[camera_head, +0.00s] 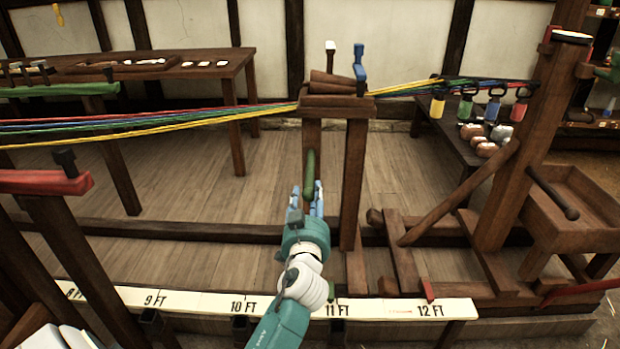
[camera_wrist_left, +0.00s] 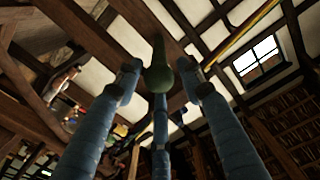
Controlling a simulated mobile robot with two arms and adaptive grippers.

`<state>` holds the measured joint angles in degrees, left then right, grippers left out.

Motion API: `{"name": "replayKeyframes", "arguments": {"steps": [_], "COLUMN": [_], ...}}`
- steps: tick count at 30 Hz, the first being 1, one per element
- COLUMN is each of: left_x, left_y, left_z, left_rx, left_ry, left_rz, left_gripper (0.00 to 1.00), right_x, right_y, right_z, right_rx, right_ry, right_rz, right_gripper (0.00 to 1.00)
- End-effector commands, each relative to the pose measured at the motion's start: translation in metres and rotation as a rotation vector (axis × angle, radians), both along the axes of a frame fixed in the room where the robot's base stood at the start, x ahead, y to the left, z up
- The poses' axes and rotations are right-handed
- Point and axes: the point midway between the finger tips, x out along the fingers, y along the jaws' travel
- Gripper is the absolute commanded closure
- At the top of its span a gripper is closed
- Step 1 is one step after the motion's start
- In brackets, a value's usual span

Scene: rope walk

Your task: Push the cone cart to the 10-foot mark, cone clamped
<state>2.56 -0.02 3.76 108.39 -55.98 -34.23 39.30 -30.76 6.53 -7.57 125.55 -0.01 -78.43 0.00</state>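The cone cart (camera_head: 357,185) is a dark wooden post frame. The brown cone (camera_head: 332,85) lies on its top, with a blue clamp (camera_head: 359,72) beside it; I cannot tell how tight the clamp is. A green handle (camera_head: 310,170) stands upright at the frame's left side. My left gripper (camera_head: 308,200) is at this handle; in the left wrist view the green handle's knob (camera_wrist_left: 160,72) shows between the spread blue fingers, with gaps at both sides. The marked board (camera_head: 200,303) runs along the front; the cart stands nearest 11 FT, right of the 10 FT label. My right gripper is out of view.
Red, green, blue and yellow strands (camera_head: 150,125) run through the cart top to hooks at the right post (camera_head: 525,130). A red-topped stand (camera_head: 45,182) is at the left. A red pointer (camera_head: 428,290) sits by 12 FT. The floor left of the cart looks clear.

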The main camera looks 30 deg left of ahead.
Motion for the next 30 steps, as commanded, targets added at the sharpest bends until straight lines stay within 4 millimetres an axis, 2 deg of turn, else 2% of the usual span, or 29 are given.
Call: {"name": "replayKeyframes", "arguments": {"steps": [6, 12, 18, 25, 26, 30], "left_x": [0.040, 0.064, 0.073, 0.074, 0.074, 0.074], "left_y": [0.024, 0.039, 0.045, 0.045, 0.045, 0.045], "left_z": [0.000, 0.000, 0.000, 0.000, 0.000, 0.000], "left_rx": [0.004, 0.002, 0.000, -0.001, -0.001, 0.000], "left_ry": [0.000, -0.001, -0.001, 0.000, 0.000, 0.000], "left_rz": [0.000, -0.001, -0.001, -0.001, -0.001, -0.001], "left_gripper": [0.61, 0.61, 0.61, 0.61, 0.63, 0.91], "right_x": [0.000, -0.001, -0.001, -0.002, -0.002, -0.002], "right_y": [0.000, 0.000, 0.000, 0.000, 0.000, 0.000], "right_z": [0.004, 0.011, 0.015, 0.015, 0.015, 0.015], "right_rx": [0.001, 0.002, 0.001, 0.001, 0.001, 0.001], "right_ry": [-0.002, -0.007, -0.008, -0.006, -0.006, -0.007], "right_rz": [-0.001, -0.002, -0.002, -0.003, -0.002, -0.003], "right_gripper": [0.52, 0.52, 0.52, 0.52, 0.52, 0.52]}}
